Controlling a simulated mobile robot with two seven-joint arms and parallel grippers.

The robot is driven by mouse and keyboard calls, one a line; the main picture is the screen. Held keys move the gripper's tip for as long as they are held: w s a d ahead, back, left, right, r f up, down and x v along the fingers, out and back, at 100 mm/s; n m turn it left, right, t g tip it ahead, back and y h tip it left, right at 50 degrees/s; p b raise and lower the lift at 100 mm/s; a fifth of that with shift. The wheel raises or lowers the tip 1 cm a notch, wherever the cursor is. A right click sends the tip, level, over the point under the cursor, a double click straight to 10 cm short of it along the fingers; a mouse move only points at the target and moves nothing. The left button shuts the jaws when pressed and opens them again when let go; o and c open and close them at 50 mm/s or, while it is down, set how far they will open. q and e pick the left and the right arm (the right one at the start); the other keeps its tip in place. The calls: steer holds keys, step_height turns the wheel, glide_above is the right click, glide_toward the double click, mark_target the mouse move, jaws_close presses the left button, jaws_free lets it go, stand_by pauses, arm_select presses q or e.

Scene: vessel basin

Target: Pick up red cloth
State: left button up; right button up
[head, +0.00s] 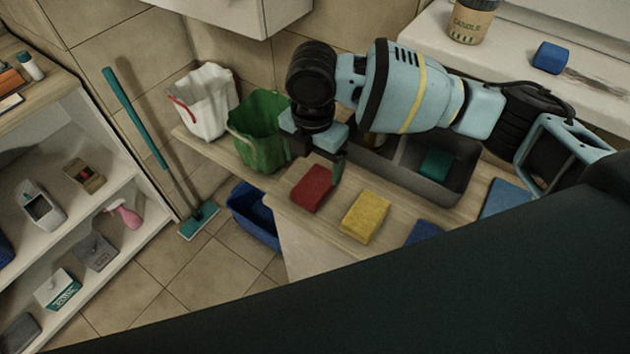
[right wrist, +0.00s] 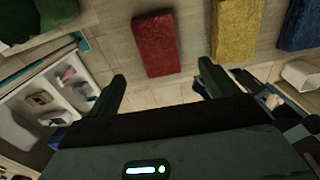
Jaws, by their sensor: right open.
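The red cloth (head: 313,187) is a flat, block-shaped piece lying on the wooden counter, left of the yellow cloth (head: 366,216). My right gripper (head: 338,168) hangs just above and behind the red cloth in the head view. In the right wrist view the red cloth (right wrist: 157,43) lies beyond the fingertips, between the two open fingers (right wrist: 163,80), and apart from them. The right gripper is empty. The left gripper is not in view.
A green bag (head: 262,132) and a white bag (head: 205,103) stand left on the counter. A blue cloth (head: 424,232) lies to the right. A blue bin (head: 254,215) stands below.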

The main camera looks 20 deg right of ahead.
mark_target(315, 183)
steer(key=shift+s+f, duration=0.1)
steer(key=shift+f, duration=0.85)
steer(key=shift+w+d+f, duration=0.15)
steer(key=shift+w+f, duration=0.05)
steer(key=shift+f, duration=1.3)
steer(key=shift+w+d+f, duration=0.1)
steer(key=shift+w+f, duration=0.05)
steer(key=shift+f, duration=1.3)
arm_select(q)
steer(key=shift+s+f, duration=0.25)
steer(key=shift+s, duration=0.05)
arm_select(e)
steer(key=c, duration=1)
steer(key=shift+c, duration=0.3)
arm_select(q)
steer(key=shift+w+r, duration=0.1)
arm_select(e)
steer(key=shift+r, duration=0.1)
